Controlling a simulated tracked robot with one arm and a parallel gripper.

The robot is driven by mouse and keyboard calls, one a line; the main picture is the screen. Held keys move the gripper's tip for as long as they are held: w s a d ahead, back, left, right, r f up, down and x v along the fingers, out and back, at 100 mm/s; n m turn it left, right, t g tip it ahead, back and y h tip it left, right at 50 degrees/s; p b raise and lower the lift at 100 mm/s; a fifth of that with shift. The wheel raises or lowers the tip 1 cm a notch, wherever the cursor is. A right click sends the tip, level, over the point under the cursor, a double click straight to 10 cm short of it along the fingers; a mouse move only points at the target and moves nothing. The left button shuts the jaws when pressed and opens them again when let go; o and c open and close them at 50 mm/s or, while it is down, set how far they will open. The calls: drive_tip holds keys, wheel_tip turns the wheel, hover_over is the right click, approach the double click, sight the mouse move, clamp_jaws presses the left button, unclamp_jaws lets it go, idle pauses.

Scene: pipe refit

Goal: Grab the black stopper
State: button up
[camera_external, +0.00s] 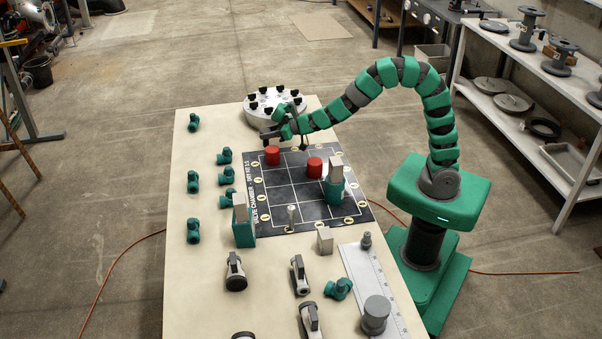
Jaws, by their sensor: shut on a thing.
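Several small black stoppers (281,87) stand in a ring on a round white-grey carousel (262,121) at the far end of the table. My gripper (270,132) is just in front of the carousel's near edge, above the table. Its jaws are shut on a black stopper, which is very small here and mostly hidden by the dark jaws.
Green pipe fittings (193,182) line the left side. Grey-black valves (299,275) stand in front.

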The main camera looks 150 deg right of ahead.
wheel_tip(320, 180, up, 2)
drive_tip(key=shift+r+p, duration=0.15)
drive_tip(key=shift+p, duration=0.25)
drive_tip(key=shift+s+a+r, duration=0.1)
drive_tip(key=shift+a+r, duration=0.05)
drive_tip(key=shift+r, duration=0.15)
drive_tip(key=s+a+b, duration=0.2)
drive_tip(key=s+a, duration=0.1)
drive_tip(key=a, duration=0.4)
drive_tip(key=s+a+r+b, duration=0.1)
drive_tip(key=s+a+b, duration=0.1)
drive_tip(key=s+a, duration=0.2)
drive_tip(key=a, duration=0.2)
drive_tip(key=shift+s+a, duration=0.25)
drive_tip(key=shift+a, duration=0.15)
